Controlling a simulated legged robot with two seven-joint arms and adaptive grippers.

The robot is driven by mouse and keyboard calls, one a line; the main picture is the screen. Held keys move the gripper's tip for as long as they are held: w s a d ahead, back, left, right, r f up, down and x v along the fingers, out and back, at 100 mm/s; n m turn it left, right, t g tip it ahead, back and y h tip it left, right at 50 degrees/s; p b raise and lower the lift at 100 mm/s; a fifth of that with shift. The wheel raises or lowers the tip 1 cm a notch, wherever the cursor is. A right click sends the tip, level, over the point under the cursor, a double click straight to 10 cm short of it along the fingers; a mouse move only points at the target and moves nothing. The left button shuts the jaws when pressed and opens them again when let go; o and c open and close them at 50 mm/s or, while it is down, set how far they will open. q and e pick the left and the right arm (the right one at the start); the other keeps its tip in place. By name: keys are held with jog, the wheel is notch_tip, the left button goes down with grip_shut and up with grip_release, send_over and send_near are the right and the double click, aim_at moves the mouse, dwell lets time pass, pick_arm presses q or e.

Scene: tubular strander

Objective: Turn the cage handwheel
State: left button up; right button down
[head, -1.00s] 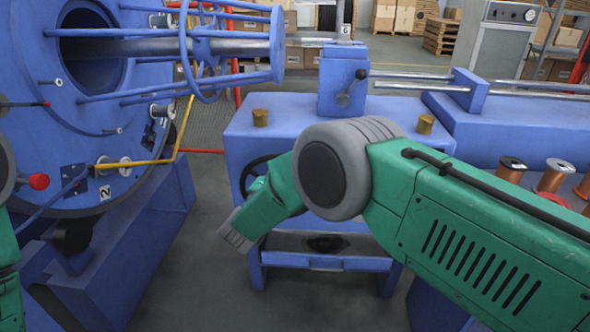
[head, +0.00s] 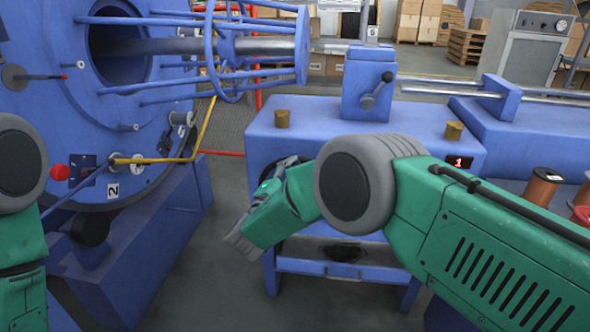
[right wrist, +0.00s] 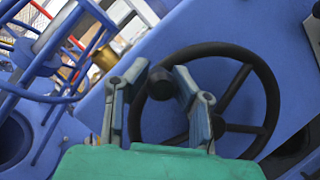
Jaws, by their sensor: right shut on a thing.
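The black handwheel (right wrist: 271,95) fills the middle right of the right wrist view, with spokes and a dark round handle knob (right wrist: 160,84) at its rim. My right gripper (right wrist: 160,78) is shut on this knob, one finger on each side. In the head view the handwheel (head: 290,162) is mostly hidden behind my green right arm, on the front of the blue cabinet (head: 310,130). My left arm shows at the left edge of the head view; its gripper is out of view.
A big blue disc with a tube cage (head: 305,45) stands at the left, carrying a red knob (head: 60,173) and yellow bar. A lever box (head: 368,85) and brass caps sit on the cabinet top. A red "1" display (head: 459,162) and copper spools (head: 540,187) are at right.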

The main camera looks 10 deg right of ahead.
jog(key=shift+s+f, duration=0.1)
jog(key=shift+f, duration=0.25)
jog(key=c, duration=1.4)
grip_release()
jog(key=shift+c, duration=0.2)
jog(key=shift+o, duration=0.2)
jog(key=shift+r, duration=0.15)
jog(key=shift+s+a, duration=0.15)
jog(key=shift+a, duration=0.05)
jog(key=v, duration=1.1)
jog(key=shift+s+f, duration=0.15)
jog(key=shift+f, duration=0.1)
